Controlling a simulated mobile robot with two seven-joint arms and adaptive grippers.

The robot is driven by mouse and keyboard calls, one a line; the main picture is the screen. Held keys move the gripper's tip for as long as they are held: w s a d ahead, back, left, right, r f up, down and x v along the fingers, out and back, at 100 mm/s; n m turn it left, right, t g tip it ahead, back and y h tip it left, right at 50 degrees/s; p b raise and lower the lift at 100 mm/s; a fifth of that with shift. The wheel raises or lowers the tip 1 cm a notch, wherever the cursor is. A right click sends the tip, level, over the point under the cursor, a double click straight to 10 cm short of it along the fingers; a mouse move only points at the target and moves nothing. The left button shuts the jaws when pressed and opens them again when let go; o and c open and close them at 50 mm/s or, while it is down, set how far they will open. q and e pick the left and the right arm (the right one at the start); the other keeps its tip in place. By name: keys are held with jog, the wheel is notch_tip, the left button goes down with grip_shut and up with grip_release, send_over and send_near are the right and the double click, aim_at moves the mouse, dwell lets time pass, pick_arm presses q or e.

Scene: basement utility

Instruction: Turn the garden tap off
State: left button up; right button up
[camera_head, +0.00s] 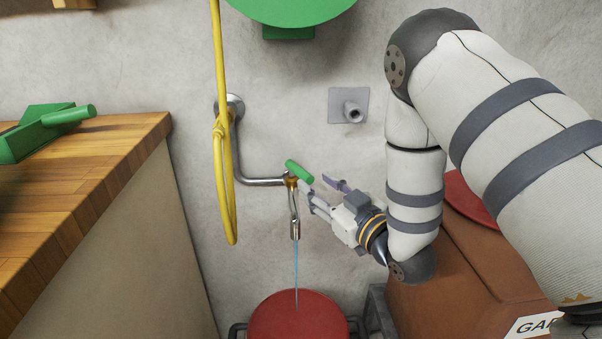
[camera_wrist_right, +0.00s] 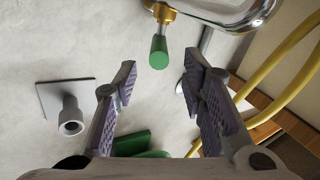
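The garden tap (camera_head: 294,205) sits at the end of a metal pipe on the wall, with a brass body and a green lever handle (camera_head: 299,171). A thin blue stream of water (camera_head: 296,275) runs down from its spout. My right gripper (camera_head: 318,190) is open and empty, just right of the handle. In the right wrist view the green handle (camera_wrist_right: 159,52) lies just beyond the gap between the open fingertips (camera_wrist_right: 158,78), apart from both. My left gripper is not in view.
A red bucket (camera_head: 297,318) stands under the stream. A yellow hose (camera_head: 222,160) hangs left of the tap. A grey wall fitting (camera_head: 349,105) is above right. A wooden counter (camera_head: 110,150) stands left, and a brown box (camera_head: 440,290) right.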

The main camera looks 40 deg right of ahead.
aim_at(302, 170)
jog(key=w, duration=0.7)
jog(key=shift+d+f, duration=0.1)
jog(key=shift+d, duration=0.2)
grip_shut()
